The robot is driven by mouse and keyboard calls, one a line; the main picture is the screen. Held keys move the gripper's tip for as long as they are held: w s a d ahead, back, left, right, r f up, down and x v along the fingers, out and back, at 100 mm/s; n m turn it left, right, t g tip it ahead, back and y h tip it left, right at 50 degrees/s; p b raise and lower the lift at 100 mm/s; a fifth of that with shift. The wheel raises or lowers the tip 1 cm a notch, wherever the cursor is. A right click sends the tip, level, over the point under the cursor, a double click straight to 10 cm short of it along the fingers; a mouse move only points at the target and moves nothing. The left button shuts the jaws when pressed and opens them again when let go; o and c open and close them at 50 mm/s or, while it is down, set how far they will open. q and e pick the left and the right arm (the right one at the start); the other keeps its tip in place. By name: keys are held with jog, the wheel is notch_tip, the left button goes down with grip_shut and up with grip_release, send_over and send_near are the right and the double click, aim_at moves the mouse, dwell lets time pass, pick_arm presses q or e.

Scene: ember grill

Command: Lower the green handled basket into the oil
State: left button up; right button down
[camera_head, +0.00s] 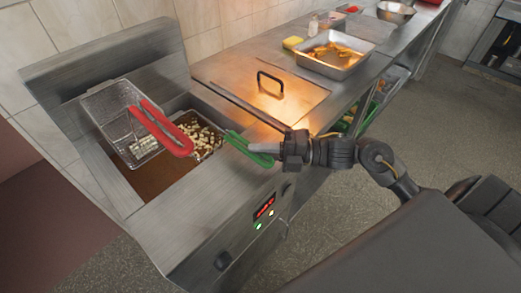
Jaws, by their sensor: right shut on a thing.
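The green handle (250,149) sticks out over the front right of the fryer. My right gripper (279,151) is shut on its outer end, reaching in from the right. The green handled basket (217,136) sits low in the right part of the fryer well and holds pale cubed food. Its rim is partly hidden by the red handle, so its exact depth in the oil is hard to tell. Brown oil (150,180) shows in the well to the left. My left gripper is not in view.
A wire basket (119,105) with a red handle (163,130) stands higher at the well's left. A steel lid (290,95) with a black handle lies right of the well. A metal tray (335,55) with fried food and a yellow sponge (292,43) are behind it.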

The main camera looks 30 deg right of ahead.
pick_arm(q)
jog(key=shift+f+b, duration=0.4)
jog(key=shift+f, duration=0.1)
pick_arm(e)
jog(key=shift+f, duration=0.45)
jog(key=c, duration=1.7)
grip_release()
jog(key=shift+r, duration=0.1)
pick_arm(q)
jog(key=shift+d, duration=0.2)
pick_arm(e)
jog(key=o, duration=0.3)
jog(key=shift+o, duration=0.2)
jog(key=v, duration=0.4)
jog(key=shift+s+d+f+b, duration=0.1)
jog(key=shift+s+f+b, duration=0.05)
jog(key=shift+f+b, duration=0.25)
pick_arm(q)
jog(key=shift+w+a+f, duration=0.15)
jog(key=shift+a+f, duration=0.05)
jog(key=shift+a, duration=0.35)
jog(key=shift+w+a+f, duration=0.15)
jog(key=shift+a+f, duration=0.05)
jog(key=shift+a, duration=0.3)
pick_arm(e)
jog(key=v, duration=0.6)
jog(key=shift+d+r, duration=0.25)
jog(key=shift+r, duration=0.1)
